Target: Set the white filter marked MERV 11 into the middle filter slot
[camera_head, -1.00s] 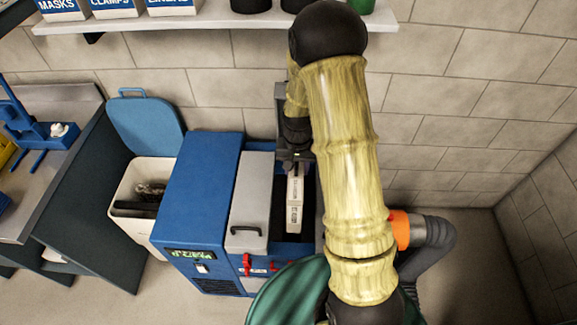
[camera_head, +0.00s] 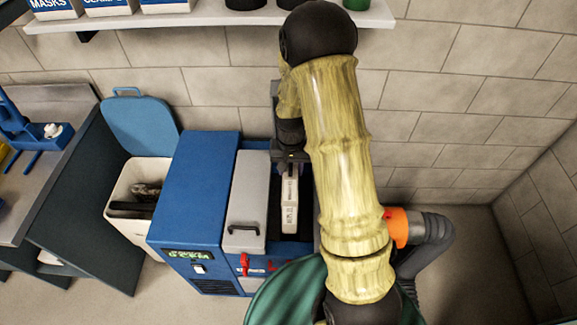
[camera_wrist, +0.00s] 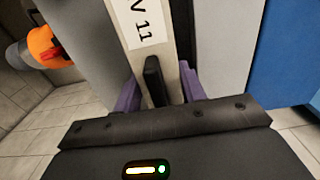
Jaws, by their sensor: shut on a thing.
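The white filter (camera_head: 290,203) is in my gripper, over the dark open bay (camera_head: 274,222) of the blue machine (camera_head: 192,200). In the wrist view its label (camera_wrist: 146,22) shows the end of a marking, "V 11". In the head view my gripper (camera_head: 292,162) is at the filter's far end, partly behind my arm. The separate filter slots inside the bay are too dark to tell apart. Whether the filter's lower edge is inside a slot is hidden.
A grey lid with a black handle (camera_head: 243,205) lies beside the bay on its left. Red latches (camera_head: 245,264) are on the machine's front. A white bin (camera_head: 131,205) with a blue lid stands left. An orange-collared hose (camera_head: 397,228) is right. A shelf (camera_head: 210,20) runs above.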

